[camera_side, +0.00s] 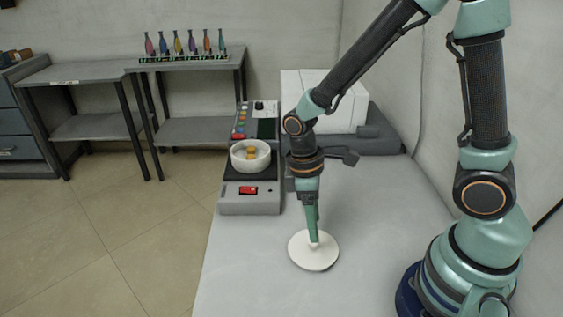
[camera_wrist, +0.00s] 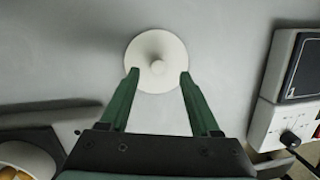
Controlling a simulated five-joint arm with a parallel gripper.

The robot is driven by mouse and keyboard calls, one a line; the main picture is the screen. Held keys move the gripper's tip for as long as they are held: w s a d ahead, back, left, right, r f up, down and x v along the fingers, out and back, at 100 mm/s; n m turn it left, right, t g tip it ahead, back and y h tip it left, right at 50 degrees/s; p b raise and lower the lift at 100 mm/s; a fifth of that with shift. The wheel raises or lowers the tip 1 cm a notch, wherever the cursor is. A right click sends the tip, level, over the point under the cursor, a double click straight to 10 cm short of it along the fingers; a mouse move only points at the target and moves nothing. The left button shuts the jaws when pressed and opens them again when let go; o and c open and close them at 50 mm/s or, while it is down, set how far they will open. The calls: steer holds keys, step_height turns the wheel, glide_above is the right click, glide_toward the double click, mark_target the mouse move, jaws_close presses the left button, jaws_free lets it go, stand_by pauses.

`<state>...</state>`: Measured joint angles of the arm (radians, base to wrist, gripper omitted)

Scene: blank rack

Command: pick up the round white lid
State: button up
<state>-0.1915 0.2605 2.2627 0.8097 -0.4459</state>
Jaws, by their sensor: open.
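The round white lid (camera_side: 314,257) lies flat on the grey table in the side view, with a small knob at its centre. In the wrist view the lid (camera_wrist: 157,50) is at the top middle, and its knob shows between and slightly beyond the fingertips. My gripper (camera_side: 313,239) points down over the lid, its tips at or close to the knob. I cannot tell whether the tips touch the lid.
A grey device with buttons (camera_side: 250,205) carries a white bowl (camera_side: 237,160) with yellow-orange pieces. A white and grey machine (camera_side: 360,130) stands behind my arm. Coloured bottles (camera_side: 178,43) stand on a far bench. The table in front of the lid is clear.

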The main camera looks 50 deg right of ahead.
mark_target(314, 246)
steer(key=shift+s+d+f, duration=0.1)
steer(key=shift+s+f, duration=0.05)
steer(key=shift+f, duration=1.1)
steer(key=shift+s+f, duration=0.1)
steer(key=shift+f, duration=1.1)
jaws_close()
